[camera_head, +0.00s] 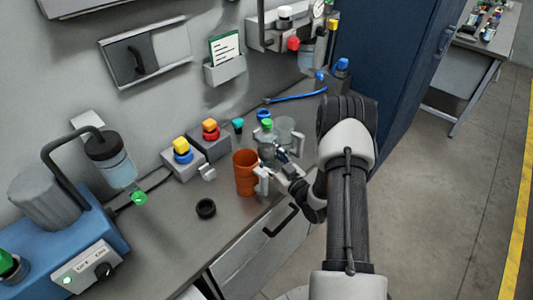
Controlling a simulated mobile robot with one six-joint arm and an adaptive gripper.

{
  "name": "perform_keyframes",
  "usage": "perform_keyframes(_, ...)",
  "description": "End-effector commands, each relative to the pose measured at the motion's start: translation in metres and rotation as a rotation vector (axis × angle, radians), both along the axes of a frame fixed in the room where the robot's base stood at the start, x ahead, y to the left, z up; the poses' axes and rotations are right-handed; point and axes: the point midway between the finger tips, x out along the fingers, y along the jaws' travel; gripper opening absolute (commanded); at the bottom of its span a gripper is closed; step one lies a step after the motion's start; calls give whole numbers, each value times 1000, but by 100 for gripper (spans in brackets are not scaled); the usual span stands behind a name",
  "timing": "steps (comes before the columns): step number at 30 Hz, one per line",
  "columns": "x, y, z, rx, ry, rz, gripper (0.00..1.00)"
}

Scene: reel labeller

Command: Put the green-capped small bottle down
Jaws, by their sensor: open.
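The small bottle (265,136) is clear with a green cap (267,123). It looks upright on the grey bench, just behind my gripper (271,166). My gripper is low over the bench's front part, and its jaws are open. The gripper hides the lower part of the bottle, so I cannot tell whether the fingers still touch it or whether its base rests fully on the bench.
An orange cup (246,178) stands close left of my gripper. A clear container (285,128) is right behind the bottle. Button boxes (208,142) line the wall side. A black ring (206,208) lies on the bench (165,240), with free surface around it.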

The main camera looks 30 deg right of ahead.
Motion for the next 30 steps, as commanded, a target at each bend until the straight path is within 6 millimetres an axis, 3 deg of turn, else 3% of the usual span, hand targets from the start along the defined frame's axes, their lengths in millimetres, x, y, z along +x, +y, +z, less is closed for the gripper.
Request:
perform_keyframes(8,3,0,0,0,1,-1,57)
perform_keyframes(30,3,0,1,-1,-3,-1,8)
